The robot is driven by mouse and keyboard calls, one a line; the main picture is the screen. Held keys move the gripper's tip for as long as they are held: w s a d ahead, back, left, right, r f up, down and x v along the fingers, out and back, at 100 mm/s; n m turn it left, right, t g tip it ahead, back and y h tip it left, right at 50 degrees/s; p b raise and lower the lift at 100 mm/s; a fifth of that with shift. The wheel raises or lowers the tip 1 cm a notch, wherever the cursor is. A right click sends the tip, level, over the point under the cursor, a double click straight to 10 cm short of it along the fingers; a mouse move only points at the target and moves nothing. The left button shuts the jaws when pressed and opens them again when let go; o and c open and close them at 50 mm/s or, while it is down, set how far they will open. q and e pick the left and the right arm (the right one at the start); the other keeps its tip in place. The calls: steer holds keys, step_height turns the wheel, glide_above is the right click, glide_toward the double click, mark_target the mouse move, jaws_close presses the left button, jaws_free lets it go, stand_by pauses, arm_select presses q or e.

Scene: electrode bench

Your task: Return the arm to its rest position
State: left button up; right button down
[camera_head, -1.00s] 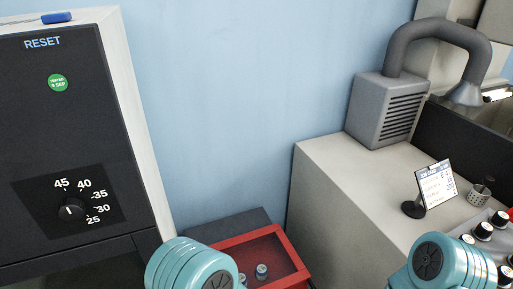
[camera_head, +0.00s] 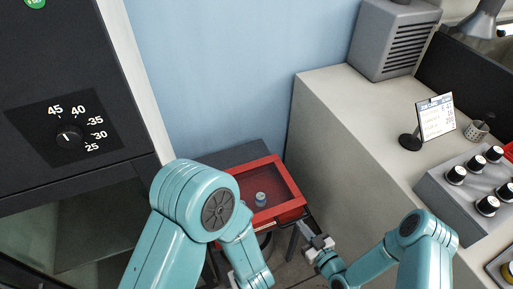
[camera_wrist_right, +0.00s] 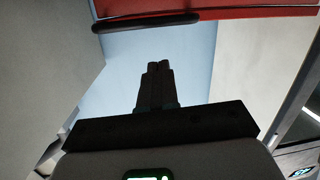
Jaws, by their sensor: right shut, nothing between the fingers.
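My right arm (camera_head: 410,250) comes in from the lower right in the head view, its teal forearm reaching left and down. Its gripper (camera_head: 308,232) is just right of the red tray's front corner, empty. In the right wrist view the gripper's dark fingers (camera_wrist_right: 157,68) are closed together with nothing between them. My left arm (camera_head: 195,205) bends at the elbow in the lower middle of the head view. Its forearm points down out of the frame, and the left gripper is not visible.
A red tray (camera_head: 288,207) with a small capped vial (camera_head: 261,199) stands between a dark cabinet with a dial (camera_head: 71,137) and a pale bench (camera_head: 318,105).

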steer(key=s+d+f+m+h, duration=0.2)
steer(key=s+f, duration=0.2)
steer(key=f, duration=0.1)
steer(key=x, duration=1)
steer(key=shift+d+f, duration=0.15)
steer(key=shift+f, duration=0.1)
steer(key=shift+r, duration=0.15)
stand_by(1.4)
